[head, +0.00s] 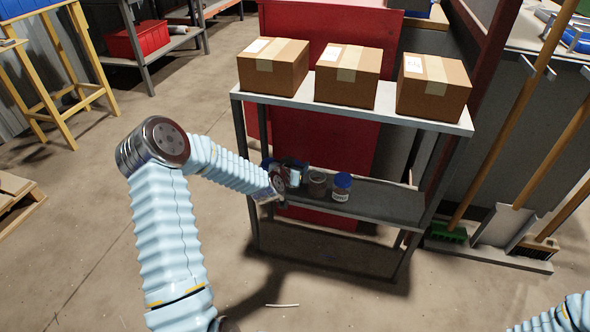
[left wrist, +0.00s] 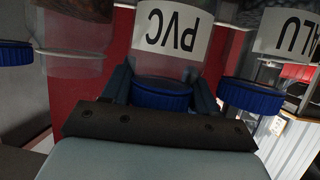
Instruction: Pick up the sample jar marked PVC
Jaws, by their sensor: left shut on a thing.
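The sample jar marked PVC (left wrist: 168,35) shows upside down in the left wrist view, with clear walls, a white label and a blue lid (left wrist: 160,93). My left gripper (left wrist: 162,84) is shut on it, one finger on each side near the lid. In the head view my left gripper (head: 276,184) reaches in at the left end of the shelf's lower level. The held jar is hard to make out there among the dark shapes. My right gripper is out of view.
A blue-lidded jar (head: 341,187) and a brownish jar (head: 317,183) stand on the lower shelf (head: 385,205). Cardboard boxes (head: 347,76) line the upper shelf.

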